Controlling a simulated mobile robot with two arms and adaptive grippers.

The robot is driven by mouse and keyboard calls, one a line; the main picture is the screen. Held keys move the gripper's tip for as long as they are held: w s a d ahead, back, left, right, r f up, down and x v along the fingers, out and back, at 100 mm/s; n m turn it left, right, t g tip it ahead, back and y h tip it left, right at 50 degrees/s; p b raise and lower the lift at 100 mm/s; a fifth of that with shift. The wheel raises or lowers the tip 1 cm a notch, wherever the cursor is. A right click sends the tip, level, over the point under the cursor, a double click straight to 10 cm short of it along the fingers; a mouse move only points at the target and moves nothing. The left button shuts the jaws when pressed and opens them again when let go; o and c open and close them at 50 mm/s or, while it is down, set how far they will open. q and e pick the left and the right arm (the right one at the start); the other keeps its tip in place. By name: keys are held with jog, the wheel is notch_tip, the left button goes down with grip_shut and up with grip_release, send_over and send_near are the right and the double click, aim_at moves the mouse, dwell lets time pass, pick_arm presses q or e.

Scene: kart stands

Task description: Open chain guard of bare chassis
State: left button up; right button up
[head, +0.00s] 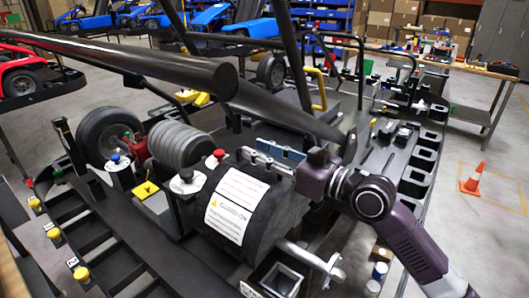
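The bare chassis (105,262) is a black kart frame on a stand, filling the lower left and middle of the head view. A long dark flat piece (285,108) slants down to the right above the engine area; it may be the chain guard, but I cannot be sure. My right gripper (342,152) is at this piece's lower right end, beyond the black drum with a white label (238,205). Its fingertips are dark and partly hidden, so I cannot tell whether it grips or touches the piece. My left gripper is out of view.
A thick black tube (130,65) crosses the upper left. A ribbed grey cylinder (180,150) and a wheel (108,138) sit left of the drum. A black slotted rack (420,165) stands at right. An orange cone (474,178) stands on open floor.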

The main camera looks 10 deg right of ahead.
jog(key=v, duration=1.2)
dwell(0.4)
